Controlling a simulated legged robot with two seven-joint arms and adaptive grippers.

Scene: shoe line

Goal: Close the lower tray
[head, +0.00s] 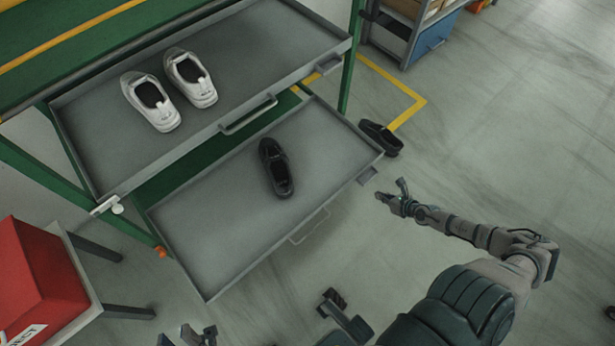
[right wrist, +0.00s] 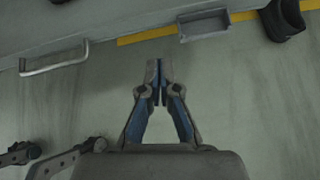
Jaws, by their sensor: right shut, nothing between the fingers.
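The lower tray (head: 215,220) is a grey drawer pulled out from the green rack, with one black shoe (head: 276,168) lying on it. Its bar handle (head: 310,226) is on the front edge and also shows in the right wrist view (right wrist: 55,62). My right gripper (head: 382,198) is shut and empty, just off the tray's front right corner and not touching it. In the right wrist view its fingertips (right wrist: 158,68) meet, right of the handle and below a small grey bracket (right wrist: 204,25). My left gripper (head: 198,335) is cut off at the bottom edge, its jaw state unclear.
The upper tray (head: 230,60), also pulled out, holds two white shoes (head: 150,100). Another black shoe (head: 380,138) is beside the lower tray's right end. A red box (head: 40,275) on a small table is at lower left. A shelf (head: 405,40) stands at upper right.

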